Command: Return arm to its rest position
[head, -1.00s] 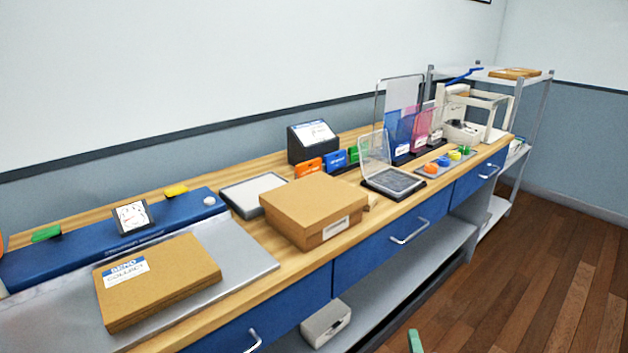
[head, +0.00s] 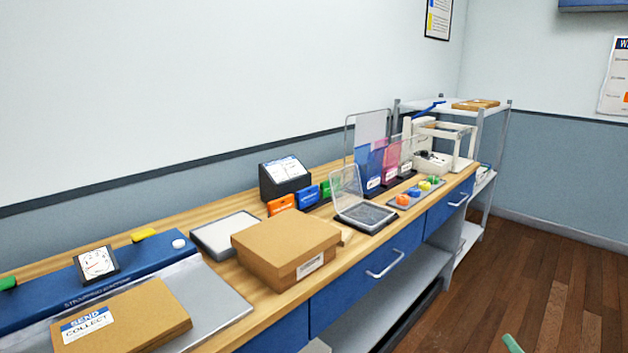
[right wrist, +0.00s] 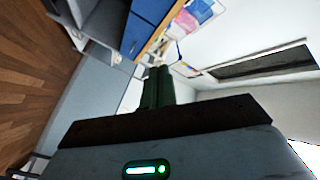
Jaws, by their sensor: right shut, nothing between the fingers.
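My right gripper shows in the head view only as a green tip (head: 512,344) at the bottom edge, over the wood floor and well clear of the counter. In the right wrist view its two green fingers (right wrist: 158,85) are together with nothing between them. The rest of the right arm is outside the head view. My left gripper is in neither view.
The counter (head: 378,238) with blue drawers runs along the wall. It holds a large cardboard box (head: 285,248), a flat "SEND COLLECT" box (head: 135,318) and a clear-lidded case (head: 362,212). A metal shelf (head: 490,160) stands beyond. The floor (head: 560,285) at right is clear.

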